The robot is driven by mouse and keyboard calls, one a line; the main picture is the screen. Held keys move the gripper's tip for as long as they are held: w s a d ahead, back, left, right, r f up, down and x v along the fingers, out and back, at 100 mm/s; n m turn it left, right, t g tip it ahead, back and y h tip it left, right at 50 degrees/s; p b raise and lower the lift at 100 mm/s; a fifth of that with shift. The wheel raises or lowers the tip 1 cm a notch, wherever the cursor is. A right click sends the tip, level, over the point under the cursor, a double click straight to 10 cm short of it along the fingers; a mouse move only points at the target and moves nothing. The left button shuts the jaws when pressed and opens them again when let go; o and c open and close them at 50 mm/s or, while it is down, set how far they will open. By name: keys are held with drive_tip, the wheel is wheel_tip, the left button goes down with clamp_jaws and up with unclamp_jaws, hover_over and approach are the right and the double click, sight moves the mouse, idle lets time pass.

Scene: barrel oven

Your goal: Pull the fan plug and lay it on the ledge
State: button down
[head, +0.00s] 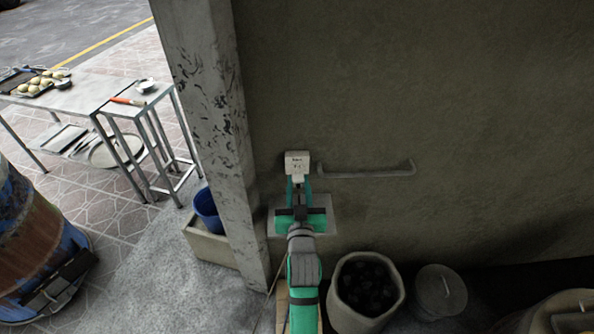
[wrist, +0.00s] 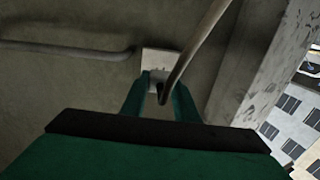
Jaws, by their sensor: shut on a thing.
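My gripper (head: 299,181) is at the wall just below a pale socket box (head: 297,161) in the head view. A thick grey cable (wrist: 197,47) runs from the plug toward the wrist camera. The plug appears to be against the plate; I cannot tell how far its pins sit in it. A narrow grey ledge (head: 366,172) runs along the wall to the right of the socket, and appears at left in the wrist view (wrist: 70,48).
A concrete post (head: 215,120) stands close on the left. Below are a dark-filled bin (head: 366,292), a lidded can (head: 440,292) and a blue bucket (head: 207,210). A metal table (head: 70,95) with food stands far left. The wall above the ledge is bare.

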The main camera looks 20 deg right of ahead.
drive_tip(key=shift+v, duration=1.05)
